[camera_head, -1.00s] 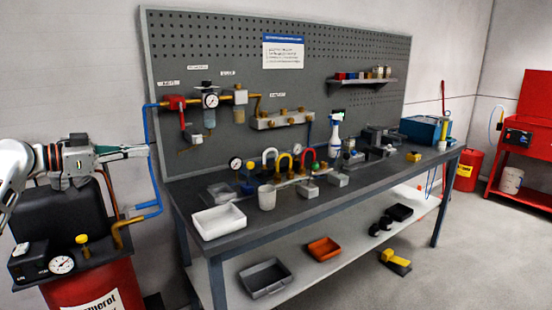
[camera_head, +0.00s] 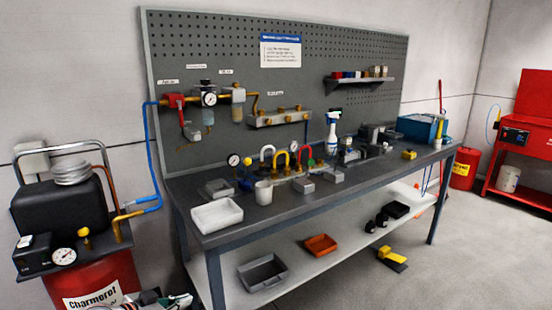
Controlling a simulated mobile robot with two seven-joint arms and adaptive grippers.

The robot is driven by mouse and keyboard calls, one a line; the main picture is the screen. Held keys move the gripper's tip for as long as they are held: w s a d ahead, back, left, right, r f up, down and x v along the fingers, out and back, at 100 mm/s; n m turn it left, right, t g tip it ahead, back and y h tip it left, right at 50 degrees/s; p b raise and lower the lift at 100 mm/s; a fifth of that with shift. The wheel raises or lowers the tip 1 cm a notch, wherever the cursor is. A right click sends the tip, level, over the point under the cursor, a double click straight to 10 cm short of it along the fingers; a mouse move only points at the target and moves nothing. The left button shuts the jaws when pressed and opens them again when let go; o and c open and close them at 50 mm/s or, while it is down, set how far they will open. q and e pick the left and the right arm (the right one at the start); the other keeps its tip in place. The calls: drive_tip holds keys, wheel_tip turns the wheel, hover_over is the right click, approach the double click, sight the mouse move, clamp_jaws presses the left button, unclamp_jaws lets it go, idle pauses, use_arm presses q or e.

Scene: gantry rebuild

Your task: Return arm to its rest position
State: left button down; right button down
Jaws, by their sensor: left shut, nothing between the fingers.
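My left gripper (camera_head: 178,300) shows only in part at the bottom edge of the head view, in front of the red drum and left of the workbench legs. Its fingers are shut with nothing held. Most of my left arm is below the picture. My right arm and gripper are not in view.
A red drum (camera_head: 98,283) bearing a black compressor (camera_head: 62,212) and a gauge (camera_head: 64,256) stands at left. The workbench (camera_head: 230,236) holds a white tray (camera_head: 217,215) and several fittings. Clear floor (camera_head: 440,265) lies at right.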

use_arm(q)
drive_tip(key=s+d+f+n+y, duration=0.15)
drive_tip(key=s+d+f, duration=0.25)
drive_tip(key=s+f, duration=1.05)
drive_tip(key=s+d+y, duration=0.2)
drive_tip(key=s, duration=1.5)
drive_tip(key=shift+d+r+n, duration=0.2)
drive_tip(key=shift+d+n, duration=0.15)
